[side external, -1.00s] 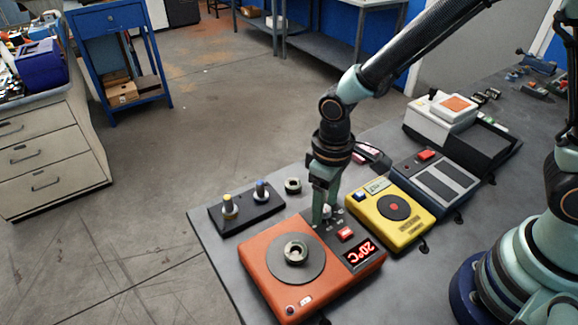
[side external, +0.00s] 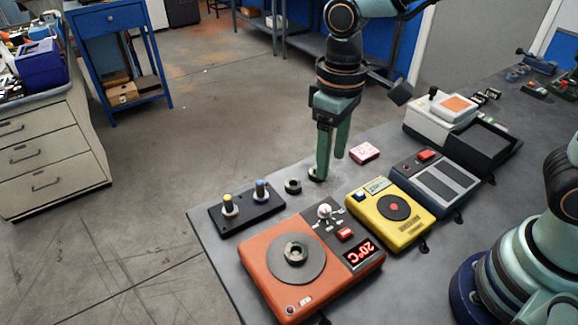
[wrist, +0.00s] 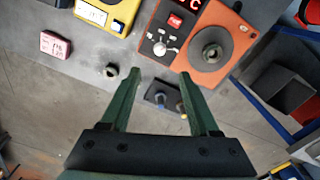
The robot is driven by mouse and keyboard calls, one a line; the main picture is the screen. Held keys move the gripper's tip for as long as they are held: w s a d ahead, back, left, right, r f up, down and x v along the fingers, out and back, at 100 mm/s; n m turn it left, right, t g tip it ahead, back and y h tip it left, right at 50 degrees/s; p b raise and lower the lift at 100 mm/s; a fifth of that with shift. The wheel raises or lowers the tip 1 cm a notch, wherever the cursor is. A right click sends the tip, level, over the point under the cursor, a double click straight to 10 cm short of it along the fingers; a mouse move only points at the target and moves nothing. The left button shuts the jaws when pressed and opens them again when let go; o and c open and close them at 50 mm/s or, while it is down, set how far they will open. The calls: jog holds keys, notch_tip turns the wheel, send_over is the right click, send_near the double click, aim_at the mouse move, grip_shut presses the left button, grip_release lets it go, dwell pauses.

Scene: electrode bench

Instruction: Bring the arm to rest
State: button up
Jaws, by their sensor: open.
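My gripper (side external: 333,165) points down above the back part of the bench in the side external view, behind the orange device. Its green fingers are apart with nothing between them. The wrist view also shows my gripper (wrist: 160,82) open and empty. The orange device (side external: 262,262) has a dark round plate with a metal ring on it, a white knob (side external: 324,211), a red switch and a red display reading 20°C. The knob also shows in the wrist view (wrist: 160,49). My gripper is clear of the device.
A black holder (side external: 245,216) with a yellow-topped and a blue-topped electrode stands at the bench's left edge. A dark ring (side external: 293,186), a pink-white timer (side external: 364,151), a yellow device (side external: 376,230) and a grey-blue device (side external: 446,203) are nearby. The floor beyond is open.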

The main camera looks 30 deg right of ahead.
jog(key=shift+d, duration=0.1)
jog(key=s+d+r+m+t, duration=0.1)
jog(key=d+r+m+t, duration=0.1)
jog(key=d, duration=0.5)
jog(key=s+d+r+m+t, duration=0.2)
jog(key=d+r, duration=0.3)
jog(key=d, duration=0.3)
jog(key=shift+d+r+m+t, duration=0.15)
jog(key=shift+r+m+t, duration=0.15)
jog(key=shift+t, duration=0.5)
